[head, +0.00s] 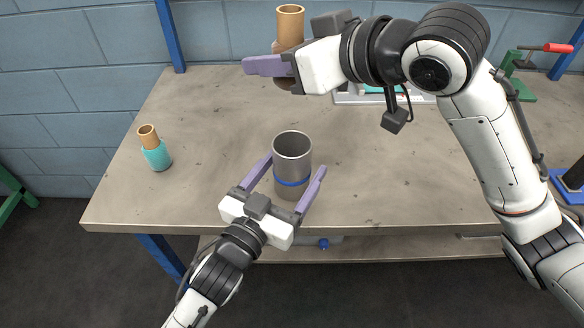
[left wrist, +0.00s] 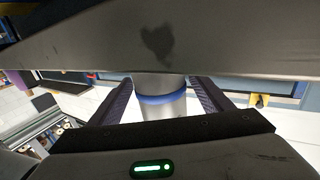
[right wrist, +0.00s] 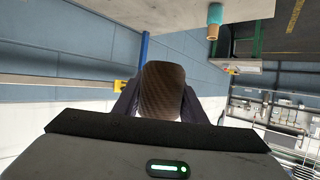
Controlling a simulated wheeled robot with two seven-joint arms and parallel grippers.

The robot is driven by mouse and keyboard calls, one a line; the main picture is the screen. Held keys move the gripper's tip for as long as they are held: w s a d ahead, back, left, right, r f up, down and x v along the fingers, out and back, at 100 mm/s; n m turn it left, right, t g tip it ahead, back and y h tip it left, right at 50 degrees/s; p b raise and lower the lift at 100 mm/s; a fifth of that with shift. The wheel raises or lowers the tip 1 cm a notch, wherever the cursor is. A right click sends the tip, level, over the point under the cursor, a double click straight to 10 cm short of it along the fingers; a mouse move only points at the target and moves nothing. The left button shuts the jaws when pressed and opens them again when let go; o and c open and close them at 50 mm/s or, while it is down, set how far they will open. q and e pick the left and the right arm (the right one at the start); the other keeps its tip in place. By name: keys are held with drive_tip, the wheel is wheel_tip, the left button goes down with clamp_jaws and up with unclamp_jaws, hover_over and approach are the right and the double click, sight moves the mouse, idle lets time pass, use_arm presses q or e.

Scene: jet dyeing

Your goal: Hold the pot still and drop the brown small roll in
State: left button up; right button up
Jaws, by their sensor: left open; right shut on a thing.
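The pot (head: 292,147) is a grey metal cylinder with a blue band, upright and open-topped on the table. My left gripper (head: 293,172) is open, its purple fingers either side of the pot; I cannot tell whether they touch it. The left wrist view shows the pot (left wrist: 160,108) between the fingers. My right gripper (head: 268,65) is shut on the brown small roll (head: 290,24), held upright above the back of the table, beyond the pot. Its tan tube end sticks up; the gripper hides much of its body. The right wrist view shows its brown ribbed body (right wrist: 163,92).
A teal roll (head: 157,157) on a tan tube stands at the table's left side. A green device with a red handle (head: 557,47) is at the back right. A white tray-like thing (head: 372,97) lies behind my right arm.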

use_arm(q)
drive_tip(key=c, duration=1.3)
use_arm(e)
wheel_tip(320, 180, down, 13)
idle(0.5)
drive_tip(key=o, duration=1.2)
drive_tip(key=shift+c, duration=0.2)
drive_tip(key=v, duration=1.2)
use_arm(q)
drive_tip(key=o, duration=1.3)
drive_tip(key=shift+s+a, duration=0.1)
